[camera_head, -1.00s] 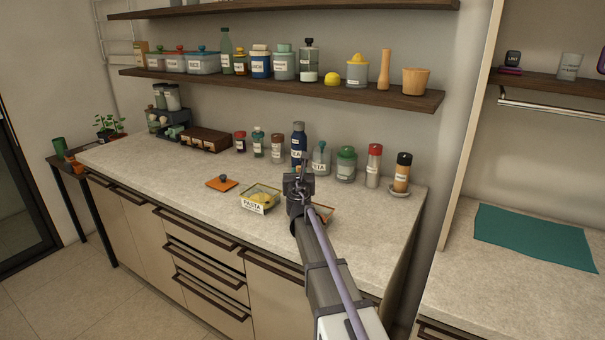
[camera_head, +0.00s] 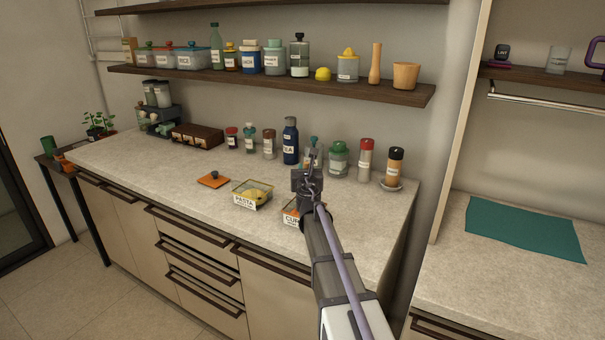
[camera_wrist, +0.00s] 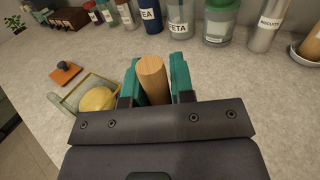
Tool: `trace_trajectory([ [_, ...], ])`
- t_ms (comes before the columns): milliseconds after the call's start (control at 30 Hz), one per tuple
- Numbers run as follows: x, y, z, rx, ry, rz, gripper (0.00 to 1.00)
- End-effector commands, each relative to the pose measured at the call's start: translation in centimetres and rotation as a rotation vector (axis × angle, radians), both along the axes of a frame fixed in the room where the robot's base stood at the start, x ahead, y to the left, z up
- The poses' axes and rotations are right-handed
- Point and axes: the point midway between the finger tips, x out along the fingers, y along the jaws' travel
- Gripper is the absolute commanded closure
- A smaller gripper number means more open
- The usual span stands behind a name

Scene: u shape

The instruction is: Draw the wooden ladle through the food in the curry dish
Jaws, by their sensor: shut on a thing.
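My gripper (camera_head: 308,178) is above the counter near its front right part. In the wrist view its teal fingers (camera_wrist: 156,82) are shut on the wooden ladle (camera_wrist: 153,78), whose round handle end points up at the camera. The ladle's bowl is hidden below the gripper. The curry dish (camera_head: 291,211) is a glass dish with a white label partly showing and orange contents. My arm covers most of it in the head view, and it is hidden in the wrist view. I cannot tell whether the ladle touches the food.
The pasta dish (camera_head: 252,194) with yellow contents stands just left of the curry dish. An orange lid (camera_head: 213,180) lies further left. Several jars and a blue tea bottle (camera_head: 290,141) line the back. A shelf (camera_head: 260,82) hangs above.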

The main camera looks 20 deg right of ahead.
Motion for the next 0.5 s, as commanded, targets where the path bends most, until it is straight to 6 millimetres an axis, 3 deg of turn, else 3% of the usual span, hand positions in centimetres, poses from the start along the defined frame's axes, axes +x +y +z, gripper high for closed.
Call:
trace_trajectory([
  [233,0.5,-0.3,0.0,0.0,0.0,0.001,1.0],
  [500,2.8,1.4,0.0,0.0,0.0,0.002,1.0],
])
